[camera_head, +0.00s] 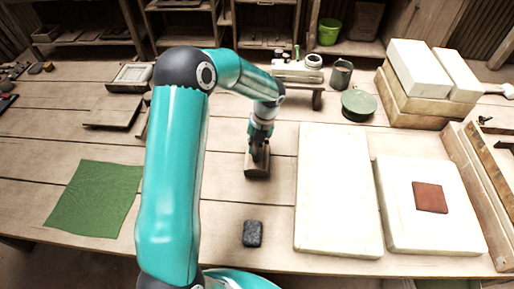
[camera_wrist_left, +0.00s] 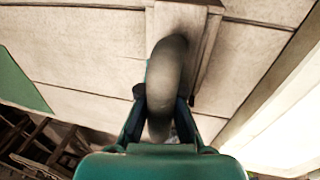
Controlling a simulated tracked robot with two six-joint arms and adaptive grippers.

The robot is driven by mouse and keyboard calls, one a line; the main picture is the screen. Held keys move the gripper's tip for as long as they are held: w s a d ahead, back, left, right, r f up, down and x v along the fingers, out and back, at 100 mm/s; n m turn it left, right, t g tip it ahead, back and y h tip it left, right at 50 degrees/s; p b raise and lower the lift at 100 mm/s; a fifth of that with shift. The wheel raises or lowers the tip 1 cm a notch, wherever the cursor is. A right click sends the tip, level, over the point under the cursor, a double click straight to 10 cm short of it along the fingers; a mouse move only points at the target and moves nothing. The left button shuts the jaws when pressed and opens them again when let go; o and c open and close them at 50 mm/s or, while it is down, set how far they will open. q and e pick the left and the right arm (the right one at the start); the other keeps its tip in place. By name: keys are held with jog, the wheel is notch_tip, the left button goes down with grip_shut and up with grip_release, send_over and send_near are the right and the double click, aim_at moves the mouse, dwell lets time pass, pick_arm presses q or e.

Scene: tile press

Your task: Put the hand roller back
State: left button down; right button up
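My left gripper (camera_head: 257,148) points down over a small wooden rest (camera_head: 257,172) on the middle of the table. In the left wrist view, the fingers (camera_wrist_left: 163,100) flank a rounded grey-brown handle, which I take to be the hand roller (camera_wrist_left: 170,60). They look closed on it, with little or no gap. The wooden rest also shows in the left wrist view (camera_wrist_left: 193,25), behind the handle. In the head view the gripper hides most of the roller. I cannot tell whether the roller touches the rest. My right gripper is not in view.
Right of the gripper lie a pale slab (camera_head: 337,195) and a second slab (camera_head: 400,230) bearing a red-brown tile (camera_head: 430,197). A dark block (camera_head: 252,234) lies in front and a green cloth (camera_head: 92,195) at left. Behind stand a mug (camera_head: 341,73) and a round green tin (camera_head: 359,104).

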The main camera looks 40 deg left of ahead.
pick_arm(q)
jog(key=shift+f, duration=0.45)
dwell(0.5)
jog(key=c, duration=1.2)
grip_release()
jog(key=shift+c, duration=0.2)
jog(key=v, duration=1.2)
